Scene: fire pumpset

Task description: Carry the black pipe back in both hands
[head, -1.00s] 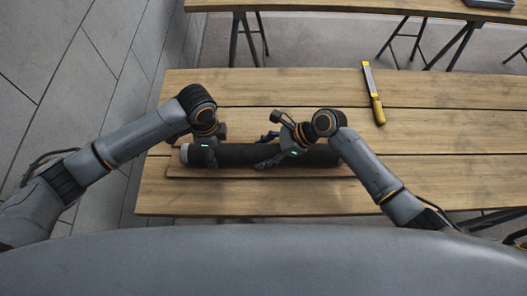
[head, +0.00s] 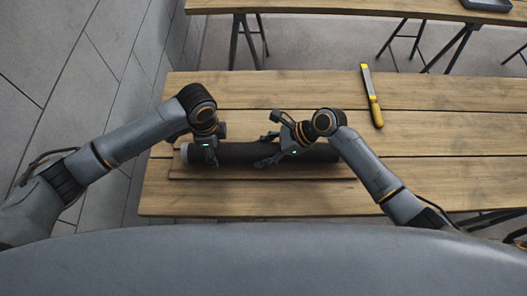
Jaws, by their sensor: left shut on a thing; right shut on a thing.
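The black pipe (head: 240,153) lies level, left to right, over a thin wooden board (head: 260,170) on the wooden table (head: 420,150). Its pale grey left end shows beside my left gripper. My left gripper (head: 209,155) is shut on the pipe near that end. My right gripper (head: 272,158) is shut on the pipe right of its middle. My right wrist and forearm partly cover the pipe's right part. I cannot tell whether the pipe touches the board or hangs just above it.
The table's front and right parts are clear.

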